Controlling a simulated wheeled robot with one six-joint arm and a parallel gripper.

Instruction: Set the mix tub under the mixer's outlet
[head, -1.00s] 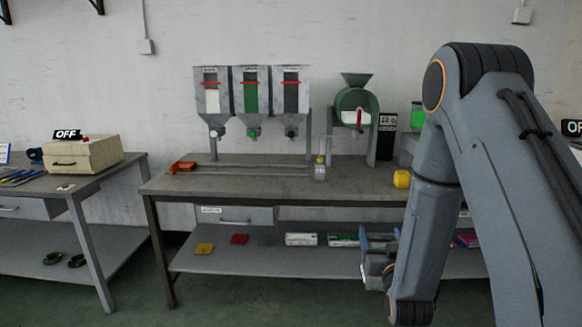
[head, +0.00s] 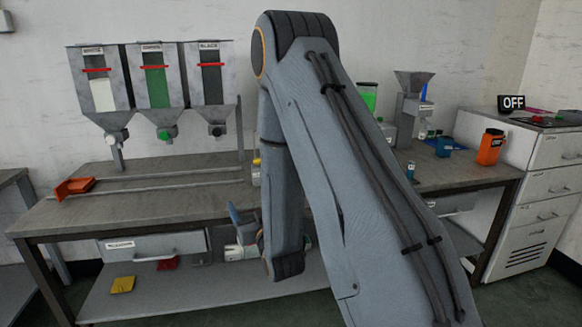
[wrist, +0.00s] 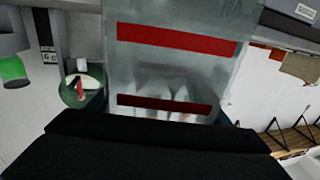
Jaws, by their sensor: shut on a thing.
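A translucent tub with two red bands (wrist: 175,70), which looks like the mix tub, fills the middle of the wrist view. Pale shapes show through it. My gripper (head: 243,225) is shut on it; a broad black part covers the bottom of the wrist view and hides the tub's lower edge. In the head view my arm hides the mixer.
Three hoppers (head: 155,88) stand at the back left of the bench (head: 150,205). An orange-red piece (head: 75,188) lies at the left. Bare benchtop lies before the hoppers.

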